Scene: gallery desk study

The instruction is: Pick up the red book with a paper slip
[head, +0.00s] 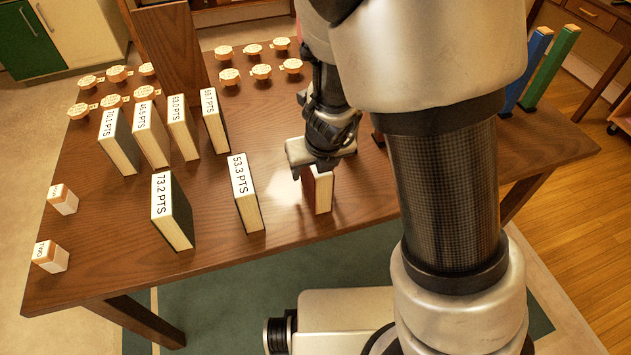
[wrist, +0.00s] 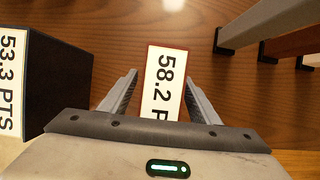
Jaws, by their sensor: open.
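The red book (head: 318,192) stands upright near the front edge of the desk in the head view, its top mostly hidden by my gripper (head: 311,172). In the wrist view the red book (wrist: 165,85) shows from above, with a white paper slip reading "58.2 P" along its top, the rest cut off by the gripper body. My gripper (wrist: 160,88) is open, with one finger on each side of the book and a gap visible on both sides. The fingers look apart from the book.
A dark book labelled 53.3 PTS (head: 246,195) stands just left of the red book. Another labelled 73.2 PTS (head: 172,211) stands further left, with several labelled books behind. Blue (head: 527,68) and green (head: 551,68) upright pieces stand at the right.

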